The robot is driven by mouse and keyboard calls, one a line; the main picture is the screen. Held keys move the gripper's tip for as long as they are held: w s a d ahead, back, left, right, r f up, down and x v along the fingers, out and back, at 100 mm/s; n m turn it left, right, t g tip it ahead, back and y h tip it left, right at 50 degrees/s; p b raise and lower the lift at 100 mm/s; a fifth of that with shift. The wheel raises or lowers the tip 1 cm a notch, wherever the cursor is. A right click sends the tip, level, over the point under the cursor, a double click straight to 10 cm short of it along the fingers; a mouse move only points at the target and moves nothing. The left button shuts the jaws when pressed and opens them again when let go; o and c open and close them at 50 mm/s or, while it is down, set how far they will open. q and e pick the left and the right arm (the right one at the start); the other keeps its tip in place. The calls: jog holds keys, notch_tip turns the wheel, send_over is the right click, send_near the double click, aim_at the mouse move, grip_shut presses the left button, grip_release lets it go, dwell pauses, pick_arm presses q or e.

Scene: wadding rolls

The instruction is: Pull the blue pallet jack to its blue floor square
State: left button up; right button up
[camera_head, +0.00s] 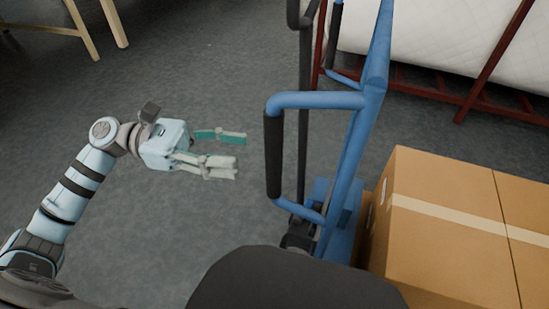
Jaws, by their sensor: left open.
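The blue pallet jack (351,160) stands right of centre, with its tall blue tube handle upright. A black grip (273,155) runs vertically on the left side of its handle loop. My left gripper (242,155) is open and empty, just left of the black grip, with its fingers pointing at it. A small gap shows between the fingertips and the grip in the picture. Large cardboard boxes (445,245) sit beside the handle at the right and hide much of the jack's base. No blue floor square shows. My right gripper is not in view.
A dark red rack (487,70) with a white quilted roll (440,38) stands behind at the upper right. Wooden legs (82,28) stand at the upper left. The grey floor (200,75) around my left arm is clear.

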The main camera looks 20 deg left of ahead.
aim_at(274, 157)
pick_arm(q)
jog(key=d, duration=0.5)
jog(key=w+d, duration=0.1)
jog(key=d, duration=0.2)
grip_shut()
